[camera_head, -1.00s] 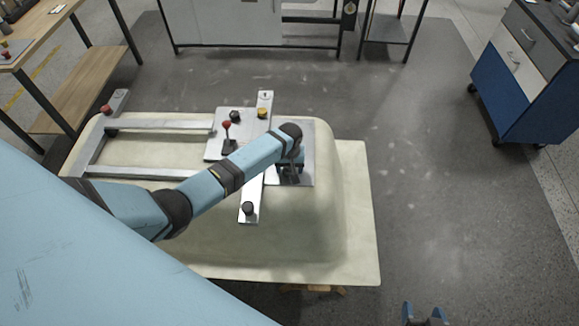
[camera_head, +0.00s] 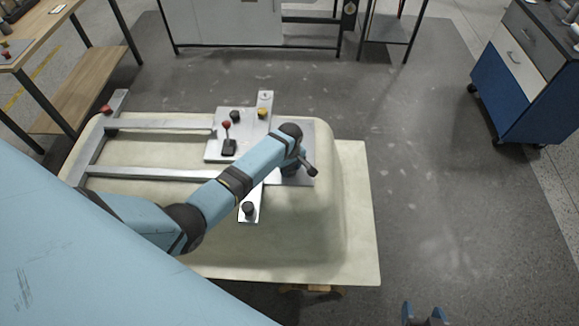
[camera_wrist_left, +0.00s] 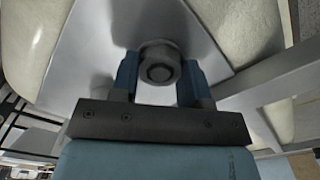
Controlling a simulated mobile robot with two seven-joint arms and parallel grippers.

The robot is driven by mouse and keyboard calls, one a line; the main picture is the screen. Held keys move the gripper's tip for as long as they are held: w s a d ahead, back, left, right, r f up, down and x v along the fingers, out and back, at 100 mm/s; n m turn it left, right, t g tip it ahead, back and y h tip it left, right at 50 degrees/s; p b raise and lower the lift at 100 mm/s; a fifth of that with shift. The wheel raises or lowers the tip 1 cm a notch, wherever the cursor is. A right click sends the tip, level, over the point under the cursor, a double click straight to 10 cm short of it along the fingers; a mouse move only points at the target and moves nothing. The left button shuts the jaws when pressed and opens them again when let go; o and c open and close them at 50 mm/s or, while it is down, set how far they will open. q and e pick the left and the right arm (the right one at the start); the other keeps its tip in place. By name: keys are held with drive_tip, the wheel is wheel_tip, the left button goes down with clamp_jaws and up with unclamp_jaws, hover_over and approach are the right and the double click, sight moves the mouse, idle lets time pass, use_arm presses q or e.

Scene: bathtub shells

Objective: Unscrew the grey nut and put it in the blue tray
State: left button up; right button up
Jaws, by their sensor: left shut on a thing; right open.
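The grey nut (camera_wrist_left: 158,66) shows in the left wrist view, round with a hole or stud end in its middle, in front of a bare metal plate (camera_wrist_left: 185,28). My left gripper (camera_wrist_left: 159,80) is shut on it, with one blue finger on each side. In the head view my left arm covers the nut and most of my left gripper, above the metal plate (camera_head: 308,150) at the right end of the tub shell. My right gripper (camera_head: 424,314) is open and empty at the bottom edge of the head view. I see no blue tray.
The pale tub shell (camera_head: 290,240) carries a metal frame (camera_head: 160,125), a plate with a red-knobbed lever (camera_head: 227,138), a yellow knob (camera_head: 262,113) and black knobs. A blue cabinet (camera_head: 520,95) stands at right and a wooden bench (camera_head: 85,88) at left.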

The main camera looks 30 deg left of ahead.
use_arm(q)
drive_tip(key=n, duration=0.6)
drive_tip(key=o, duration=1.1)
drive_tip(key=shift+c, duration=1)
